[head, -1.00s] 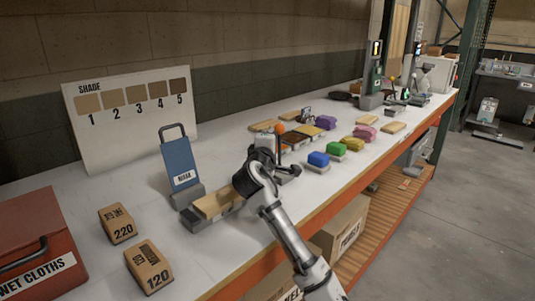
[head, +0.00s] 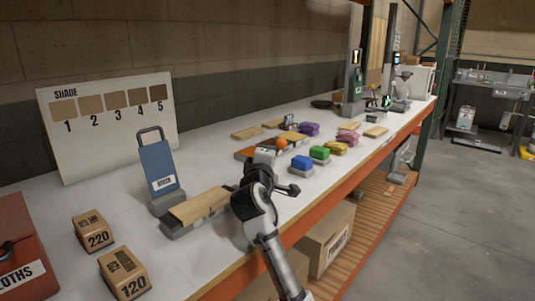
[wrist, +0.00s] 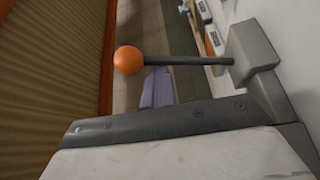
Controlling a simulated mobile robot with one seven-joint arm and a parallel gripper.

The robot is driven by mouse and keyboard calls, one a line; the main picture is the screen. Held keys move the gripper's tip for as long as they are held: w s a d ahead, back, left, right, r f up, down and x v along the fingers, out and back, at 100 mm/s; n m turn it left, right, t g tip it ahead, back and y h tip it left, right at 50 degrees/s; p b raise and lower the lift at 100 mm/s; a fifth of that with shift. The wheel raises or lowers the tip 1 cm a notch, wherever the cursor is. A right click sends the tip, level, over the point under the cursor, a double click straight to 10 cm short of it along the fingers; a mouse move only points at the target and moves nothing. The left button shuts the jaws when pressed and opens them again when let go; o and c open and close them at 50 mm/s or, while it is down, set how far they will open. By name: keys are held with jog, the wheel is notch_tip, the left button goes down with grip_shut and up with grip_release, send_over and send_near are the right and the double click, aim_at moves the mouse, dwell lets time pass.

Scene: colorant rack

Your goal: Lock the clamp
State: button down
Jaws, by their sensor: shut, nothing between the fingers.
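The clamp shows by its orange ball knob (head: 281,143), beyond my gripper in the head view. In the wrist view the orange ball (wrist: 128,60) sits at the left end of a dark lever rod (wrist: 195,61), which runs to a grey clamp block (wrist: 256,45) at the right. My gripper (head: 262,168) is shut and empty, close on the near side of the clamp. Its fingertips are not clear in the head view, so I cannot tell whether they touch the lever. My arm hides much of the clamp's base. A wooden board (head: 200,205) lies on a grey support left of my gripper.
A blue labelled stand (head: 158,165) is behind the board. Cartons numbered 220 (head: 93,231) and 120 (head: 123,272) sit at front left.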

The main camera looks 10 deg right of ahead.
jog(key=shift+s+d+f, duration=0.1)
jog(key=shift+f, duration=0.05)
dwell(0.3)
jog(key=r+b+v, duration=0.1)
jog(key=b+v, duration=0.1)
jog(key=v, duration=1.1)
jog(key=shift+s+a+f, duration=0.25)
jog(key=shift+s+f, duration=0.1)
jog(key=shift+s+f, duration=0.1)
